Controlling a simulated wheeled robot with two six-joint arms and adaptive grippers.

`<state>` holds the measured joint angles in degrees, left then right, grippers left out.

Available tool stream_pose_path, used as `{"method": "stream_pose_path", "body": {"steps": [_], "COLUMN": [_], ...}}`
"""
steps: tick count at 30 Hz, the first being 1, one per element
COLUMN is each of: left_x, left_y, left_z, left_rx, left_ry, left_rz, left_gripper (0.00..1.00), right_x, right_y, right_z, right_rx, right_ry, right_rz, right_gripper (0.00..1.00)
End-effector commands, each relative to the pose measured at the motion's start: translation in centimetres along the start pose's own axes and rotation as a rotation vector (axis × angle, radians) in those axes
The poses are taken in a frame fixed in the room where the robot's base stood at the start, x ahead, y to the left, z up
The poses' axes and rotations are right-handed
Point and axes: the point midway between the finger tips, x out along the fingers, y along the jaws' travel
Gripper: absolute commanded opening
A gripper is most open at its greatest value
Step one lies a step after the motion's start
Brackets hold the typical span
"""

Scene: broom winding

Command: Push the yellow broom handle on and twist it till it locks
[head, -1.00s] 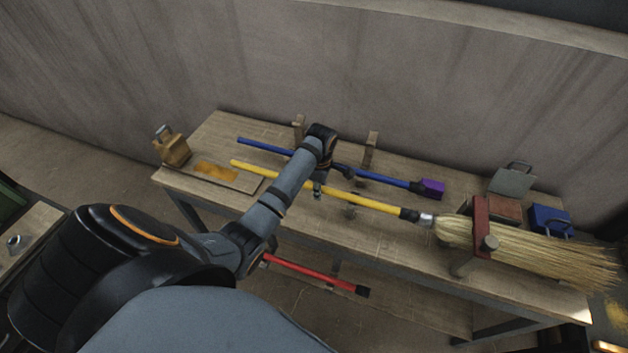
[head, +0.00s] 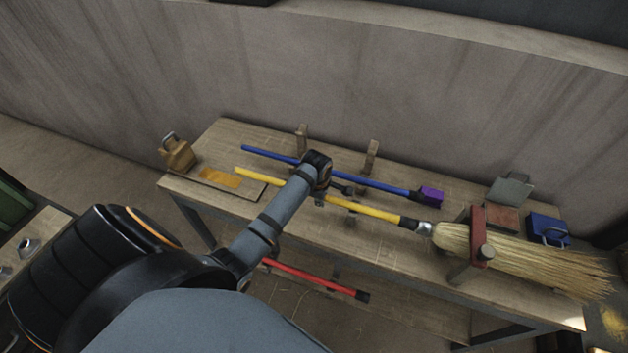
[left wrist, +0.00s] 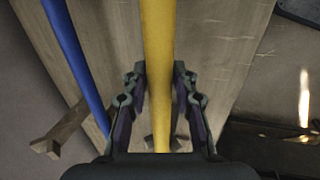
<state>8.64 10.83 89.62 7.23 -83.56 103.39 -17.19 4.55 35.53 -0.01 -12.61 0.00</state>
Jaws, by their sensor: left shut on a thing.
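The yellow broom handle (head: 376,212) lies slanting along the front of the bench, its black end (head: 409,222) at the silver socket (head: 424,229) of the straw broom head (head: 530,262). The black end and socket look in line and touching or nearly so; I cannot tell how deep it sits. My left gripper (head: 320,200) is shut on the handle near its middle. In the left wrist view the fingers (left wrist: 158,110) stand on either side of the yellow shaft (left wrist: 159,50). My right gripper is not in view.
A red clamp block (head: 479,235) holds the broom head. A blue handle (head: 385,187) with a purple end lies behind, near wooden pegs (head: 371,156). A red handle (head: 315,279) is low in front. A wooden block (head: 177,153) and blue box (head: 548,230) stand at the bench ends.

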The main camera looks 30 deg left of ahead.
Motion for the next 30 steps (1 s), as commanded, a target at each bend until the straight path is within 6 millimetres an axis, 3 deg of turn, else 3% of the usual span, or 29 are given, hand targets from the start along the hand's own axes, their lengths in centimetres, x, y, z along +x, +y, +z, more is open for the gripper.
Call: {"method": "stream_pose_path", "body": {"steps": [7,13,30], "left_x": [0.2,0.2,0.6], "left_y": [-0.4,-0.7,-0.6], "left_z": [0.3,0.3,0.4], "left_rx": [-0.001,-0.002,-0.004], "left_ry": [-0.008,-0.009,-0.008], "left_rz": [0.015,0.165,0.370], "left_gripper": [0.00,0.00,0.00], "right_x": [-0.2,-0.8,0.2], "right_y": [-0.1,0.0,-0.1], "right_z": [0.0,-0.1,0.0], "right_rx": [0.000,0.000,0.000], "right_ry": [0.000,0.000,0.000], "right_rz": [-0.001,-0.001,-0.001], "right_gripper": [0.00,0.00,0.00]}}
